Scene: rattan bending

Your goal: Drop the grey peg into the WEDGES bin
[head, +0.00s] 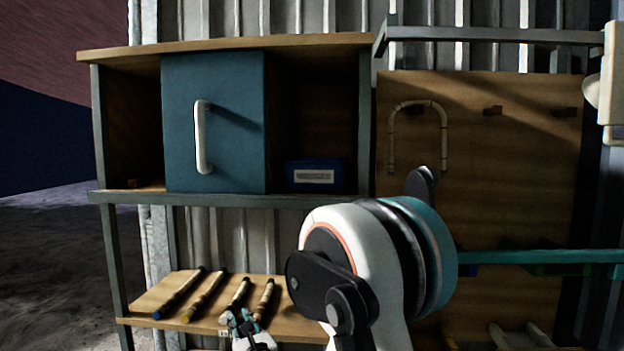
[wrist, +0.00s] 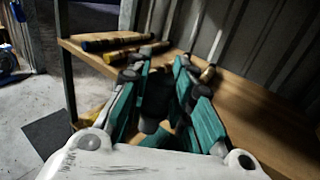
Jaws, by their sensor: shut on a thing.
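My gripper (head: 243,322) is low at the shelf in the head view, at the near end of a rod-like peg (head: 239,292). In the wrist view, the teal-padded fingers of my gripper (wrist: 160,88) close around a dark grey peg (wrist: 155,96); most of it is in shadow, and I cannot tell whether it is clear of the shelf. A blue bin (head: 318,175) with a pale label stands in the right compartment of the cabinet; its lettering is too small to read, so I cannot tell whether it is the WEDGES bin.
On the wooden shelf (head: 150,303) lie a blue-ended peg (head: 178,294), a yellow-ended peg (head: 206,296) and another peg (head: 264,299). A teal sliding door (head: 232,150) covers the cabinet's middle. A cane hook (head: 418,108) hangs on the right board.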

